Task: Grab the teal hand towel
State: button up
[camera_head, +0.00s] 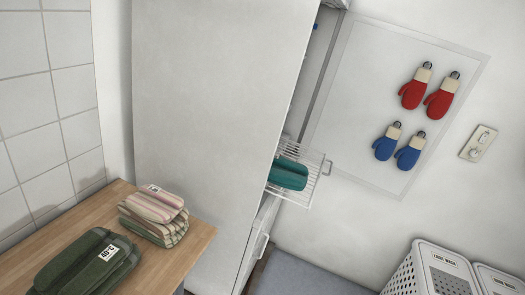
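The teal hand towel (288,174) lies folded in a white wire basket (312,180) that sticks out from the side of a tall white cabinet. The cabinet's edge hides the left part of the basket. My gripper does not show in the camera view, so its position and state cannot be seen.
The tall white cabinet (215,110) fills the middle. A wooden counter (180,250) at lower left holds striped folded towels (153,215) and a dark green towel (85,265). Red mittens (414,92) and blue mittens (386,145) hang on the wall. White laundry baskets (432,272) stand at lower right.

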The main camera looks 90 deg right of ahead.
aim_at(284, 173)
jog(key=z, duration=2.4)
jog(key=k, duration=0.9)
jog(key=i, duration=0.95)
jog(key=z, duration=0.75)
